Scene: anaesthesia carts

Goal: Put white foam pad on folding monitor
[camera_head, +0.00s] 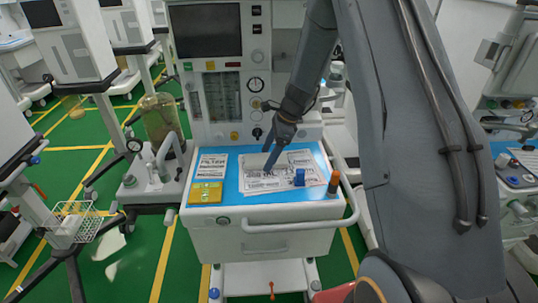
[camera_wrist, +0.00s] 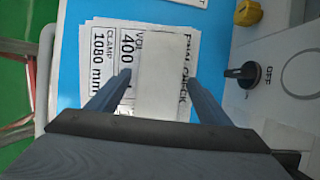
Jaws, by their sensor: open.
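The white foam pad (camera_wrist: 160,50) appears as a blank white rectangle lying over printed sheets on the blue work surface in the wrist view. In the head view its pale edge (camera_head: 253,161) shows beside my gripper (camera_head: 269,166). My gripper (camera_wrist: 158,77) is open, its two fingers on either side of the pad in the wrist view. I cannot tell whether they touch it. A dark-screened monitor (camera_head: 207,31) is set in the machine above the work surface; I cannot tell whether this is the folding monitor.
On the cart top (camera_head: 228,212) are printed papers (camera_head: 266,183), a yellow block (camera_head: 206,193), a blue cylinder (camera_head: 299,178) and an orange-brown one (camera_head: 334,184). A white rail runs along the cart's front right. Other monitor stands (camera_head: 65,38) are at left.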

